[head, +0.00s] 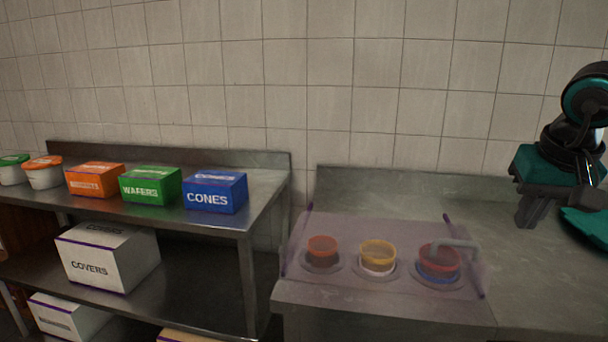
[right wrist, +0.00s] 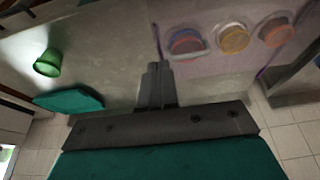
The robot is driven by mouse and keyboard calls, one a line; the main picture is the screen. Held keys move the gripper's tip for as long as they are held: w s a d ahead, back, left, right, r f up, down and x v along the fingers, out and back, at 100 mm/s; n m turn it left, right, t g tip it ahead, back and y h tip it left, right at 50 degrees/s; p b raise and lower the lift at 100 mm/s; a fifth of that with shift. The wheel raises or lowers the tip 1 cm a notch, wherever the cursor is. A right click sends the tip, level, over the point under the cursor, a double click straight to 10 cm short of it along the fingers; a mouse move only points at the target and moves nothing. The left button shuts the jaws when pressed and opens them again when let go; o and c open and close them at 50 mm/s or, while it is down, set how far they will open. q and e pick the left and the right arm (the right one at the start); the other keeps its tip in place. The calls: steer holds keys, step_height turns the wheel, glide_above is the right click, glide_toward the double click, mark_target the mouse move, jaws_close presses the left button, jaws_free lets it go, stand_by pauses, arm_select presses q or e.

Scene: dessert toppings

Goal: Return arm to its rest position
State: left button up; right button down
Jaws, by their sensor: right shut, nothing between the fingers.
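My right gripper (head: 526,212) is at the right of the head view, above the metal counter (head: 400,190). Its dark fingers point down and are shut with nothing between them. It is to the right of the translucent topping cover (head: 335,228) and apart from it. In the right wrist view the shut fingers (right wrist: 156,84) show at the middle, over the counter. My left gripper is not in view.
Three round topping containers sit under the cover: one orange-red (head: 322,246), one yellow (head: 377,254), one red (head: 440,258). A grey handle (head: 456,243) is on the cover. A green cup (right wrist: 47,63) stands on the counter. A shelf at left holds boxes, including CONES (head: 215,192).

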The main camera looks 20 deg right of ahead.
steer(key=w+a+f+m+t+y, duration=0.2)
steer(key=a+f+m+y, duration=0.2)
steer(key=a+m+y, duration=0.4)
steer(key=w+a+f+m+t+y, duration=0.1)
steer(key=a+f+m+y, duration=0.4)
steer(key=a, duration=0.4)
steer(key=w+a+f+m+t+y, duration=0.2)
steer(key=a+f+m+y, duration=0.2)
steer(key=a+m, duration=0.45)
step_height(320, 180, down, 14)
steer(key=s+d+m+t+h+p, duration=0.15)
steer(key=m+t+h, duration=0.75)
steer(key=m, duration=2)
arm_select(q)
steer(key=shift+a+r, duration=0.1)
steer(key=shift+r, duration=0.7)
arm_select(e)
steer(key=s+a+f+m+g+h, duration=0.4)
steer(key=s+f+m+g, duration=0.2)
steer(key=s+f+m, duration=0.3)
step_height(320, 180, down, 4)
steer(key=m, duration=0.4)
steer(key=shift+s+g, duration=0.35)
steer(key=shift+g, duration=0.05)
steer(key=shift+a+r, duration=0.1)
